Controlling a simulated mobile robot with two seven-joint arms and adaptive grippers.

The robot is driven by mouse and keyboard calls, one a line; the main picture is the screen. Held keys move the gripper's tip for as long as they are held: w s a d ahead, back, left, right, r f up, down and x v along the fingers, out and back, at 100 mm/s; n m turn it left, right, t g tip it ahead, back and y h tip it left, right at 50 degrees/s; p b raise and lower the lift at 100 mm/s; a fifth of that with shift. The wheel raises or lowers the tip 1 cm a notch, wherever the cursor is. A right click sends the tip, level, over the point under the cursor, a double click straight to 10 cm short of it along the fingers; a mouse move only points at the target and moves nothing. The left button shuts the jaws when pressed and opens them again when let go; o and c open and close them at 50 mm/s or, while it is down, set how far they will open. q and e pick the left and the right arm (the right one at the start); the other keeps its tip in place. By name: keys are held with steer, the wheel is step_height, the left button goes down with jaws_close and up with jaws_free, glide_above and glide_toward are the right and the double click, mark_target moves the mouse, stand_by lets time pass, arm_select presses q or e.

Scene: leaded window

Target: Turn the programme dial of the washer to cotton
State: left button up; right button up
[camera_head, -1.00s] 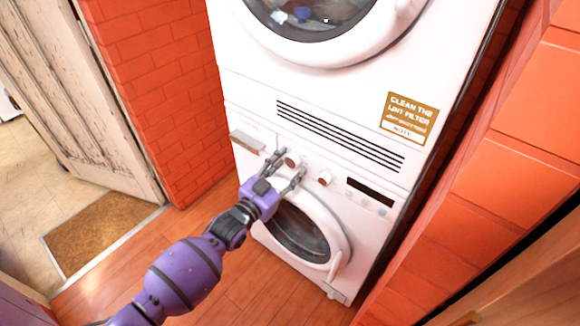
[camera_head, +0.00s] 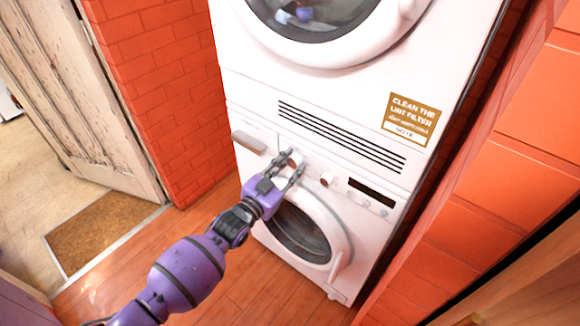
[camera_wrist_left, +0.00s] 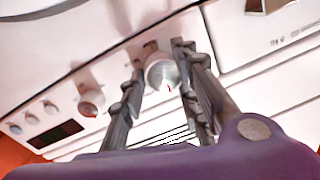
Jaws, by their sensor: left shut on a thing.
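The white washer (camera_head: 268,165) is the lower machine of a stack. A round dial (camera_head: 292,158) sits on its front panel, left of a second knob (camera_head: 327,179). My left gripper (camera_head: 295,161) is shut on this dial, one finger on each side. In the left wrist view the dial (camera_wrist_left: 161,74) shows between the fingers, with a small red mark on its rim. The second knob (camera_wrist_left: 91,99) is free beside it. No programme lettering around the dial is legible, so its setting cannot be told. My right gripper is not in view.
A drawer front (camera_head: 248,142) is left of the dial; a dark display (camera_head: 372,192) and small buttons are to the right. The round washer door (camera_head: 345,245) is below. A dryer with a vent grille (camera_head: 340,137) is above. Brick walls (camera_head: 160,90) flank the stack.

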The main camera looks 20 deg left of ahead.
arm_select(q)
steer(key=m, duration=0.5)
steer(key=shift+d+f, duration=0.2)
steer(key=shift+f, duration=0.05)
steer(key=shift+s+f+m, duration=0.1)
steer(key=shift+f+m, duration=0.05)
steer(key=shift+m, duration=1.55)
steer(key=shift+h, duration=0.4)
steer(key=o, duration=1.1)
steer(key=shift+a, duration=0.15)
steer(key=v, duration=1.2)
